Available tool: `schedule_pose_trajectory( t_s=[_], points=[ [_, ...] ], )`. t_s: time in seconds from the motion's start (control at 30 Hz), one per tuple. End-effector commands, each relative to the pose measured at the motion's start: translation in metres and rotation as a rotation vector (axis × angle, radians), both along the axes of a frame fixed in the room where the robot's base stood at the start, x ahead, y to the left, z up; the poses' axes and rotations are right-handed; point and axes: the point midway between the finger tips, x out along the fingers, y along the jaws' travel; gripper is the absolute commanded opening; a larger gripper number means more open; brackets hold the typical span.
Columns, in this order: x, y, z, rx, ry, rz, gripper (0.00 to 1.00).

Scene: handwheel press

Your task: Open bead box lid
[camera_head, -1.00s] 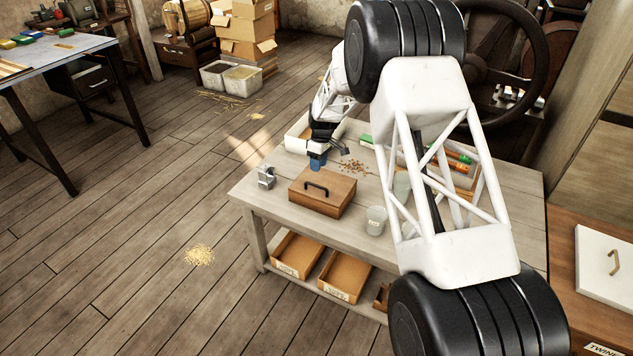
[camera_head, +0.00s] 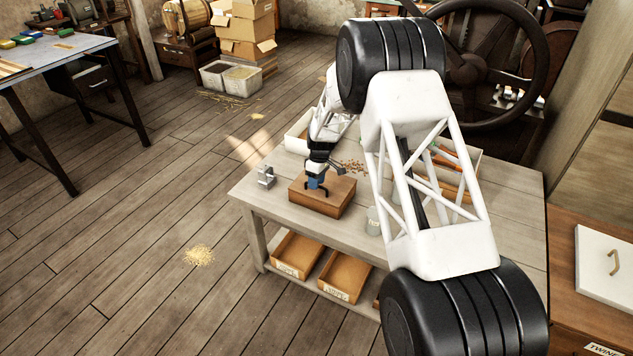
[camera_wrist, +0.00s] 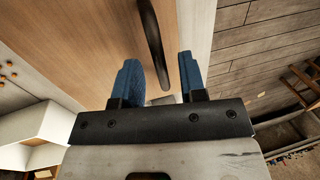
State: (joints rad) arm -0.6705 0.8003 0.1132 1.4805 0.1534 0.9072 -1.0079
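The bead box is a brown wooden box (camera_head: 338,199) on the workbench, with its lid shut. It also fills the upper middle of the wrist view (camera_wrist: 75,35). A dark arched handle (camera_wrist: 152,45) stands on the lid. My gripper (camera_head: 314,186) is over the lid, close to the handle. In the wrist view its two blue fingers (camera_wrist: 161,78) are apart, with the handle's near end in line with the space between them. I cannot tell whether the fingers touch the handle.
A small metal piece (camera_head: 266,177) stands left of the box on the workbench (camera_head: 262,205). Small brown beads (camera_head: 352,166) lie loose behind the box. A clear cup (camera_head: 373,221) stands to its right.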

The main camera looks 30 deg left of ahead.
Motion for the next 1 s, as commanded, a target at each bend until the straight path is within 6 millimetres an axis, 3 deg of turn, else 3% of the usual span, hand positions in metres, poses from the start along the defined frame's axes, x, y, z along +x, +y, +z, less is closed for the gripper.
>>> schedule_pose_trajectory(
  t_s=[0.17,0.4,1.0],
  points=[
    [-0.0001,-0.0001,-0.0001,0.0,0.0,0.0,0.35],
    [-0.0001,-0.0001,0.0,0.0,0.001,0.0,0.0],
    [0.0038,-0.0007,0.0062,-0.001,0.047,-0.002,0.0]
  ],
)
